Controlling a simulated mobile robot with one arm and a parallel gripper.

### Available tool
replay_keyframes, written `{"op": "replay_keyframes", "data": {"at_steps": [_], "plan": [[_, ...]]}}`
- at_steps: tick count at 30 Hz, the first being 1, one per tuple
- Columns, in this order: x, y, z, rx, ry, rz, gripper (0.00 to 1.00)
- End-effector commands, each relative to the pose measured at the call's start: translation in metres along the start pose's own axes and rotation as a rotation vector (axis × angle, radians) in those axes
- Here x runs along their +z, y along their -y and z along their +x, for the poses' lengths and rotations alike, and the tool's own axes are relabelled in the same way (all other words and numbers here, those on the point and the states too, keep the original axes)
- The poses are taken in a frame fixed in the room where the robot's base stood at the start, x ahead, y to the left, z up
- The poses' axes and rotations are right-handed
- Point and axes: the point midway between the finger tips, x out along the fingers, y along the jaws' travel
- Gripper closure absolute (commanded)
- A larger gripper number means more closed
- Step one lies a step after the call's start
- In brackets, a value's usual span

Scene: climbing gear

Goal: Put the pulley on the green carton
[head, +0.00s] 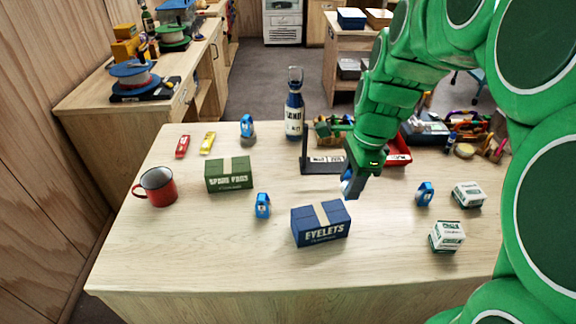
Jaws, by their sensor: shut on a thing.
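The green carton (229,175) sits closed on the table at left of centre, with a tan tape strip on its top. My gripper (352,187) is over the table behind and to the right of the blue eyelets box. It is shut on a small blue and grey thing, which seems to be the pulley; the fingers hide most of it. It is well to the right of the green carton. Nothing stands on the green carton.
The blue eyelets box (321,224) is near the middle front. Small blue pieces of gear stand in front of the carton (263,206), behind it (247,129) and at right (425,194). A red mug (158,187), a bottle (294,108) and white boxes (447,236) stand around.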

Motion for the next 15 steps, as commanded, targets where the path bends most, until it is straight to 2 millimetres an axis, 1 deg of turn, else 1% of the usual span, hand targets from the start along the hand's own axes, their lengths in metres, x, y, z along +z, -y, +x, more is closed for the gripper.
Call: {"op": "replay_keyframes", "data": {"at_steps": [4, 8, 11, 15], "plan": [[0.005, 0.004, -0.001, 0.0, -0.001, 0.002, 0.95], [0.02, 0.014, -0.004, -0.001, -0.005, 0.011, 0.95], [0.04, 0.027, -0.009, -0.006, -0.007, 0.022, 0.95], [0.073, 0.043, -0.016, -0.008, -0.008, 0.039, 0.95]]}}
